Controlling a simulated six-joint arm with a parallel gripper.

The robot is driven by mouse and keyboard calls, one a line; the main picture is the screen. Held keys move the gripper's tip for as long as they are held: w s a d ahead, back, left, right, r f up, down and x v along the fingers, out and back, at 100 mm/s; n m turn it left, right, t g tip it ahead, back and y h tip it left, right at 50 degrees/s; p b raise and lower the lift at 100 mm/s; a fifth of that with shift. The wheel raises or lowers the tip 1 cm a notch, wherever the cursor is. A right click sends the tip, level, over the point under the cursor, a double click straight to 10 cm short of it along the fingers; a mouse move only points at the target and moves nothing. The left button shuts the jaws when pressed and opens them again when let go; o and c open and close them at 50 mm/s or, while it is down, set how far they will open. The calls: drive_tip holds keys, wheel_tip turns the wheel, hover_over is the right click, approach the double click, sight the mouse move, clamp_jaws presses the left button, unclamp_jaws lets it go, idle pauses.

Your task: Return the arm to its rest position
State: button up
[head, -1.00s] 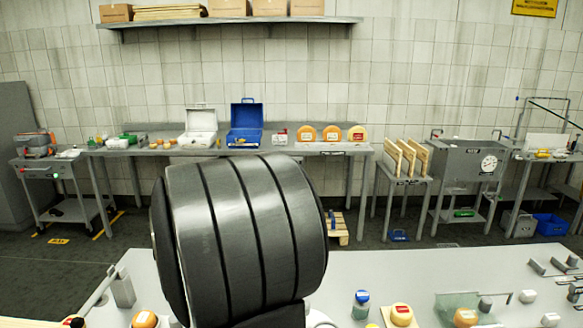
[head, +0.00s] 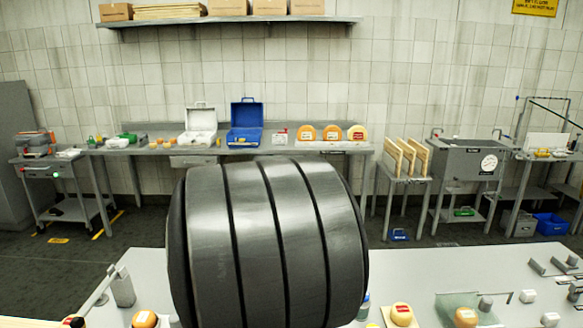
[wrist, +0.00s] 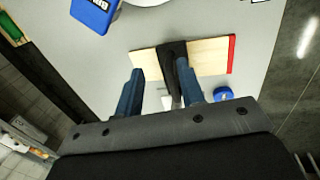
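My gripper (wrist: 160,76) shows in the wrist view with two blue fingers spread apart. It is open, and I see nothing clamped between the fingers. Beyond the fingertips, a pale wooden board (wrist: 208,56) with a red edge lies on the grey table (wrist: 100,75). A dark object (wrist: 174,52) lies across the board; what it is I cannot tell. In the head view my black arm link fills the middle and hides the gripper and the centre of the table.
Small orange cheese wheels stand on the near table at left (head: 145,319) and right (head: 402,314), with a glass pane (head: 452,303) beside them. In the wrist view, a blue box (wrist: 93,14) and a blue round lid (wrist: 223,94) flank the board. A back bench (head: 290,148) stands by the wall.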

drive_tip(key=d+r, duration=0.3)
drive_tip(key=d, duration=0.2)
drive_tip(key=w+a, duration=0.3)
drive_tip(key=a, duration=1.3)
drive_tip(key=w+a, duration=0.3)
drive_tip(key=a, duration=1.4)
drive_tip(key=shift+a+r, duration=0.2)
drive_tip(key=shift+r, duration=0.05)
